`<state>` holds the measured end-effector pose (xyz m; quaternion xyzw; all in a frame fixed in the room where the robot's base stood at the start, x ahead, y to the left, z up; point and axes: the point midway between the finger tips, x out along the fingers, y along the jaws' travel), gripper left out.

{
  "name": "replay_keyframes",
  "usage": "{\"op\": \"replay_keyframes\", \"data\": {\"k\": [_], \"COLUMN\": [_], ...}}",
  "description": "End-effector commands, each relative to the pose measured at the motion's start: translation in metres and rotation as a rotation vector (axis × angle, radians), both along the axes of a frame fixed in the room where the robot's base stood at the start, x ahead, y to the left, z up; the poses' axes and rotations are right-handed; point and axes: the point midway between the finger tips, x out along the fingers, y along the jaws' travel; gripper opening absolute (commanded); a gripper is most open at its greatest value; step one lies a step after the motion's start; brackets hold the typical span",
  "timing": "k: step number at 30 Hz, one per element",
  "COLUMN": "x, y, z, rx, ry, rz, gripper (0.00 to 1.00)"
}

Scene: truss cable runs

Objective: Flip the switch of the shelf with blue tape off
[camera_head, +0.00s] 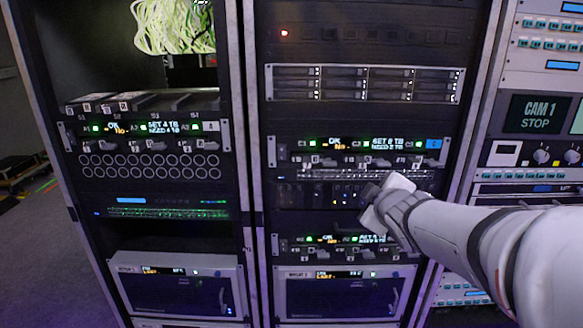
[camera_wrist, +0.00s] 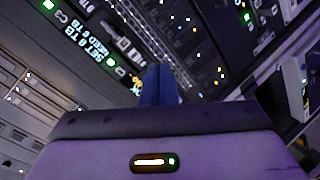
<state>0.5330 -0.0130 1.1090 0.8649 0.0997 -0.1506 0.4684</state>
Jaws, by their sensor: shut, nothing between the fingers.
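The shelf with a blue tag (camera_head: 432,144) at its right end is a dark unit (camera_head: 345,143) in the right rack, in the head view. It has green lights, small displays and several small switches (camera_head: 357,161) below them; their positions are too small to read. My gripper (camera_head: 372,208) is in front of the rack, below and right of that shelf's middle. Its fingertips are hard to make out there. In the wrist view my blue fingers (camera_wrist: 160,83) are together and empty, beside a lit panel with text (camera_wrist: 85,45). Whether they touch it I cannot tell.
A similar shelf (camera_head: 345,240) sits lower in the right rack, partly behind my arm. The left rack holds another such shelf (camera_head: 145,128) with a pale tag. A drive unit (camera_head: 365,83) is above, and a CAM 1 console (camera_head: 538,114) stands right.

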Motion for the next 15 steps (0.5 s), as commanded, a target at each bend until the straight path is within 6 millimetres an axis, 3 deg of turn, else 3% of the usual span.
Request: {"op": "replay_keyframes", "data": {"k": [6, 15], "x": [0.034, 0.034], "y": [0.042, 0.099], "z": [0.011, 0.015], "rx": [-0.218, -0.411], "ry": [-0.271, -0.58], "rz": [0.316, 0.692], "gripper": [0.0, 0.0]}}
